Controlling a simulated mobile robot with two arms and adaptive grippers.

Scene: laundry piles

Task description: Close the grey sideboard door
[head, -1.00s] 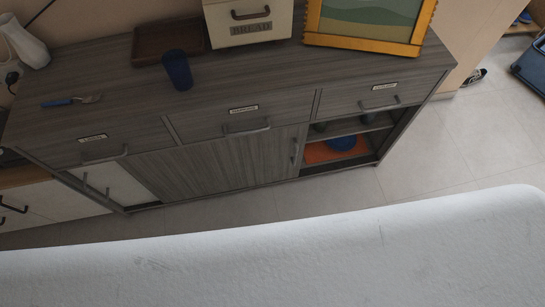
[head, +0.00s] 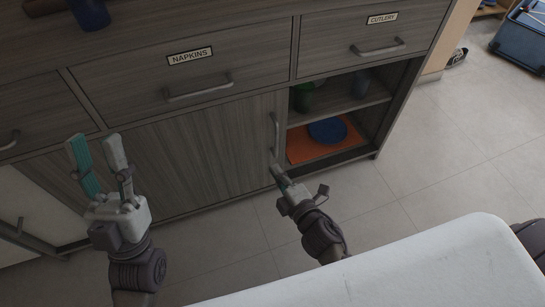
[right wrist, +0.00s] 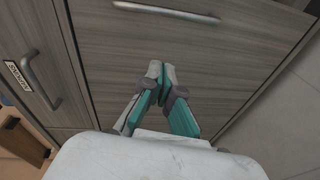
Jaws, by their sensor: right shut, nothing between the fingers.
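The grey sideboard (head: 45,95) has a wood-grain door (head: 195,160) covering its middle. The vertical door handle (head: 275,133) is at the door's right edge. Right of it the compartment is open, showing a blue bowl (head: 328,130) on an orange piece (head: 303,145) and cups on a shelf. My right gripper (head: 279,174) is shut and empty near the handle's lower end; contact is unclear. In the right wrist view its fingertips (right wrist: 162,72) meet in front of the door (right wrist: 220,60), with the handle (right wrist: 165,11) above them. My left gripper (head: 95,152) is open and empty before the door's left part.
Above the door are a napkins drawer (head: 130,75) and a cutlery drawer (head: 340,40), both shut with bar handles. A cream panel (head: 35,200) shows at lower left. A blue bin (head: 520,40) stands far right.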

